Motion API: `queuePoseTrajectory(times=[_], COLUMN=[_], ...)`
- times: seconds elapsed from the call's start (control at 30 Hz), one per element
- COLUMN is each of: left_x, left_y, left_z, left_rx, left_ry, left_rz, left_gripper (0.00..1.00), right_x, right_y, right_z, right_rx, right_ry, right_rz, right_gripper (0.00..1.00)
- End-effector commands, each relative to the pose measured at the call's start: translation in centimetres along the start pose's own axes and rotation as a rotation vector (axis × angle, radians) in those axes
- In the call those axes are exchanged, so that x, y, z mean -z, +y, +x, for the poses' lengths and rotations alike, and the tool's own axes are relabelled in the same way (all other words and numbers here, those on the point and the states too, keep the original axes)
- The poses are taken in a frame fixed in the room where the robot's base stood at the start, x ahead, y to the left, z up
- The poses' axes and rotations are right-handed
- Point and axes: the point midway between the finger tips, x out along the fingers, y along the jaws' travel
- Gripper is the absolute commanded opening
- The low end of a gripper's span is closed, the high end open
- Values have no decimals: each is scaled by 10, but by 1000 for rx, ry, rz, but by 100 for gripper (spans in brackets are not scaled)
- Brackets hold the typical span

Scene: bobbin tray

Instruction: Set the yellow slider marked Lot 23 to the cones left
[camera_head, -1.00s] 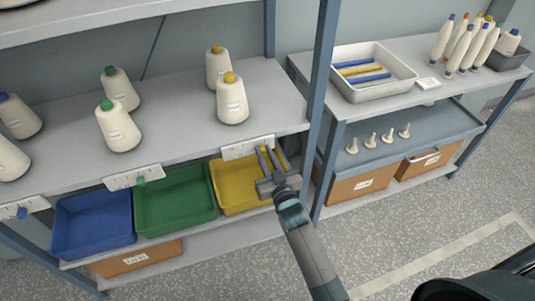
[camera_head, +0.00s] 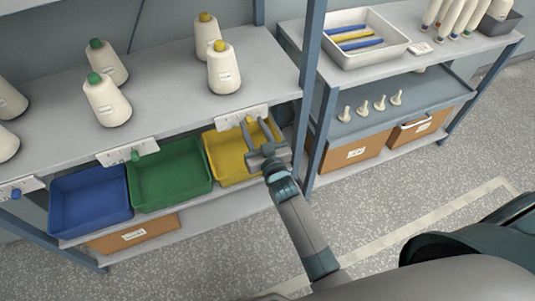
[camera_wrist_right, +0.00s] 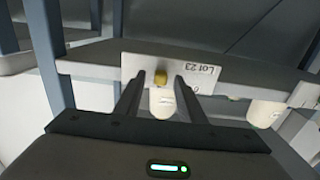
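The yellow slider knob (camera_wrist_right: 160,77) sits on a white scale plate (camera_wrist_right: 187,72) with "Lot 23" printed on it, upside down in the right wrist view. In the head view that plate (camera_head: 228,118) is on the shelf's front edge, above the yellow bin (camera_head: 226,165). My right gripper (camera_head: 257,121) is open, its fingertips close to the plate. In the right wrist view the gripper (camera_wrist_right: 158,82) has the knob between its two fingers, with gaps on both sides. Two yellow-capped cones (camera_head: 223,73) (camera_head: 207,40) stand on the shelf above. My left gripper is out of view.
Green (camera_head: 168,175) and blue (camera_head: 90,200) bins stand left of the yellow one, under plates with green (camera_head: 135,156) and blue (camera_head: 15,192) knobs. Two green-capped cones (camera_head: 107,103) (camera_head: 105,66) stand on the shelf (camera_head: 165,95). A blue post (camera_head: 311,95) rises just right of my right gripper.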

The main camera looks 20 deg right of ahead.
Motion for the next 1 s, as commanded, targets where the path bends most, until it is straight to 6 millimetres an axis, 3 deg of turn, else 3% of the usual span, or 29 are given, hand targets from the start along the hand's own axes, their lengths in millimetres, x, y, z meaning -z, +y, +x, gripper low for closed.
queuePoseTrajectory(times=[0.27, 0.7, 1.0], left_x=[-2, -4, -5], left_y=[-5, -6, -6], left_z=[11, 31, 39], left_rx=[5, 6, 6], left_ry=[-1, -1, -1], left_rz=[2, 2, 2], left_gripper=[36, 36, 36], right_x=[-3, -3, -1], right_y=[0, -1, -1], right_z=[-38, -123, -160], right_rx=[0, 1, 1], right_ry=[-1, -2, 0], right_rz=[0, 0, -1], right_gripper=[36, 36, 36])
